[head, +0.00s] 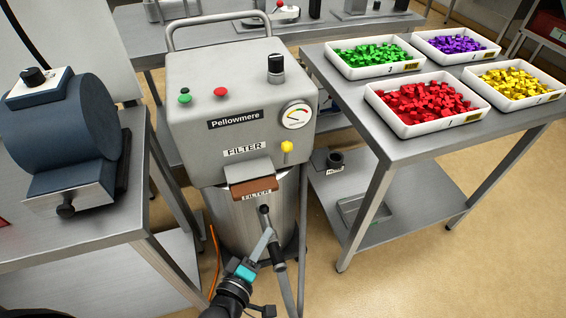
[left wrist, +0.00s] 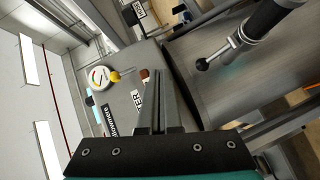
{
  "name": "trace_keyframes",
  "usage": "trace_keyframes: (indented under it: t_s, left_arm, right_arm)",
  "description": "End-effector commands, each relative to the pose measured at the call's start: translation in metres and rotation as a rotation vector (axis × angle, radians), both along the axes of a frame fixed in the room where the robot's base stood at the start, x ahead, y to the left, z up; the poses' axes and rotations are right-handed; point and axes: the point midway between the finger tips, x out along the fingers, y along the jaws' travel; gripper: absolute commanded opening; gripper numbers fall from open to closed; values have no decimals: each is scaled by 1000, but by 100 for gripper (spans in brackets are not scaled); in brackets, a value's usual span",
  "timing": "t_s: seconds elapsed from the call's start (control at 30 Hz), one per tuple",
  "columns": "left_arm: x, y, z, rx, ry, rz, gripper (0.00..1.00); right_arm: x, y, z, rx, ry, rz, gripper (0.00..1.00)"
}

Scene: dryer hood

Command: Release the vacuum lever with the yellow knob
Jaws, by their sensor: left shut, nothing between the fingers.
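The yellow knob (head: 287,147) sits on a short lever on the front of the grey Pellowmere unit (head: 190,150), just below the round gauge (head: 297,116). In the left wrist view the yellow knob (left wrist: 115,76) shows beside the gauge (left wrist: 99,77), left of my fingertips. My left gripper (head: 268,233) is shut and empty, in front of the steel drum, below the knob and apart from it. Its closed fingers (left wrist: 157,78) also show in the left wrist view. My right gripper is not in view.
A black ball knob (head: 264,209) and a hose fitting (head: 278,255) are at the steel drum (head: 225,215), close to my left gripper. A brown filter piece (head: 253,188) sits above them. A blue drum machine (head: 60,120) stands left; a table with trays (head: 405,128) stands right.

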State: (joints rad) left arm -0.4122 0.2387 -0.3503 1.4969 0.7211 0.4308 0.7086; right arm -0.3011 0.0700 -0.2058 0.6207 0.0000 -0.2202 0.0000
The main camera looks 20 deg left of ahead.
Motion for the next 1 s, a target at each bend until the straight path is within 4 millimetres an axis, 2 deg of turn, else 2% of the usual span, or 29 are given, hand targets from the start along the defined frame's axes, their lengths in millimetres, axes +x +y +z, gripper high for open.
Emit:
trace_keyframes:
  t_s: [0.03,0.1,0.2,0.3,0.43,0.77,0.87,1.0]
  left_arm:
    - [5,0,20,-85,-50,28,0]
    - [10,1,44,-190,-107,61,0]
    - [13,4,70,-309,-167,98,0]
    - [14,6,85,-383,-202,118,0]
    - [15,7,93,-423,-218,128,0]
    - [16,8,93,-423,-219,129,0]
    - [21,7,94,-423,-220,129,0]
    - [40,8,95,-423,-222,130,0]
  right_arm:
    - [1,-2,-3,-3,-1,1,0]
    - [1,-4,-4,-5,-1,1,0]
    - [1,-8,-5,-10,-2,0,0]
    - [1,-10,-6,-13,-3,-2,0]
    - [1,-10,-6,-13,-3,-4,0]
    - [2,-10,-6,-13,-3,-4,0]
    - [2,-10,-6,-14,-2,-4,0]
    - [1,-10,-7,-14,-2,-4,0]
